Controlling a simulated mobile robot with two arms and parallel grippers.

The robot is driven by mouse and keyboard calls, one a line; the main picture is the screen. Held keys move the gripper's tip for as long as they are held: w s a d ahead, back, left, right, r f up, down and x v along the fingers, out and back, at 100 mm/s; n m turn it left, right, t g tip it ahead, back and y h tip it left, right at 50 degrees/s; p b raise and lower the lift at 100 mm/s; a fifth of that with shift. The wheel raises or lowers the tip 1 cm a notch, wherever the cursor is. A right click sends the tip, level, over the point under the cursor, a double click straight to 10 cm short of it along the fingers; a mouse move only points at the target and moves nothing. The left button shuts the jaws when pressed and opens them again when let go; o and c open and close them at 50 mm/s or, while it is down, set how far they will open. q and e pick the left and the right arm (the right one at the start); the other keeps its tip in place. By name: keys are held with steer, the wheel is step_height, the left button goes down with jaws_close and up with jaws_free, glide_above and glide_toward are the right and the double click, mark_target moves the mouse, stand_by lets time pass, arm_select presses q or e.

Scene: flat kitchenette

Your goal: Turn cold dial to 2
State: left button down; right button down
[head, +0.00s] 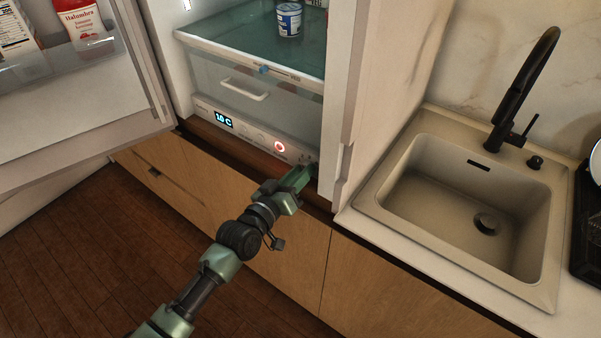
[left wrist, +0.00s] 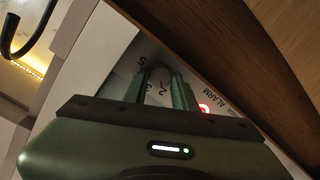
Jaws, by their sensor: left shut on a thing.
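The cold dial (left wrist: 159,68) shows as a small greyish rounded shape between my left fingers in the left wrist view. Printed numbers, among them 5, 3 and 2, show around it, upside down or turned. Which number it points at cannot be told. My left gripper (left wrist: 160,85) is shut on the dial. In the head view my left gripper (head: 309,170) reaches the right end of the fridge's control panel (head: 250,131) and hides the dial there. My right gripper is not in view.
The panel has a lit blue temperature display (head: 223,120) and a red lit alarm button (head: 280,146). The fridge door (head: 75,95) stands open at left. A drawer (head: 245,95) is above the panel. A sink (head: 465,195) is at right, and wooden cabinets (head: 265,240) are below.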

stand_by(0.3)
arm_select(q)
steer(key=c, duration=1.1)
jaws_free()
steer(key=shift+b+v, duration=0.6)
steer(key=shift+v, duration=3.35)
